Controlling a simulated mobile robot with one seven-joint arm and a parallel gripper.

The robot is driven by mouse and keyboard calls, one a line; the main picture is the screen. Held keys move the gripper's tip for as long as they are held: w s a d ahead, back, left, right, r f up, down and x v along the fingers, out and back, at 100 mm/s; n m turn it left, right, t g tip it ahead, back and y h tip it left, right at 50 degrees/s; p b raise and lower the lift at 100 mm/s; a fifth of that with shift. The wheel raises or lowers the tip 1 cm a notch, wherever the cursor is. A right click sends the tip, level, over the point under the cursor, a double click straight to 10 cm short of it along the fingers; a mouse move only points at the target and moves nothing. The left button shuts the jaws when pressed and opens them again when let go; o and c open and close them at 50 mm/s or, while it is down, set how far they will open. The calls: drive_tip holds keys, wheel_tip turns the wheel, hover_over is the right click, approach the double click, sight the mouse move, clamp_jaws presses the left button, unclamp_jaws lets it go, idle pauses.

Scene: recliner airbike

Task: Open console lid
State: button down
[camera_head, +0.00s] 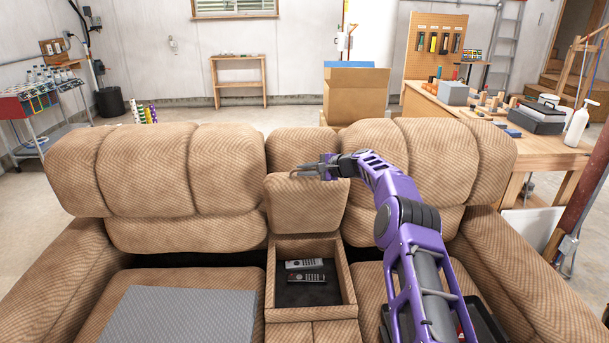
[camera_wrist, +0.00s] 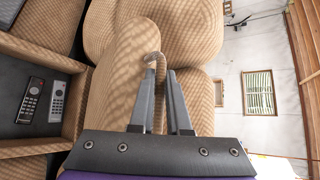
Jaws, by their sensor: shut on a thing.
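The console lid (camera_head: 305,207) is a tan upholstered pad between the two seat backs. It stands raised at the back of the console, and the compartment (camera_head: 352,300) in front of it is uncovered. Two remotes, a light one (camera_head: 305,264) and a dark one (camera_head: 307,278), lie inside; both also show in the wrist view at left. My gripper (camera_head: 308,171) is at the lid's top edge. In the wrist view its fingers (camera_wrist: 157,75) are shut on a tan strip at the edge of the lid (camera_wrist: 120,85).
A grey flat panel (camera_head: 180,315) lies on the left seat. The seat backs (camera_head: 185,180) flank the lid on both sides. A cardboard box (camera_head: 355,95) stands behind the recliner, and a cluttered workbench (camera_head: 520,140) is at the right back.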

drive_tip(key=shift+w, duration=0.15)
idle(0.3)
drive_tip(key=c, duration=1.1)
unclamp_jaws()
drive_tip(key=shift+r, duration=0.1)
drive_tip(key=shift+s+d+r, duration=0.2)
drive_tip(key=shift+s+d, duration=0.05)
drive_tip(key=shift+d, duration=0.2)
drive_tip(key=v, duration=1.6)
drive_tip(key=shift+s+d+b, duration=0.1)
drive_tip(key=shift+s+b, duration=0.05)
drive_tip(key=shift+b, duration=0.15)
drive_tip(key=shift+d, duration=0.1)
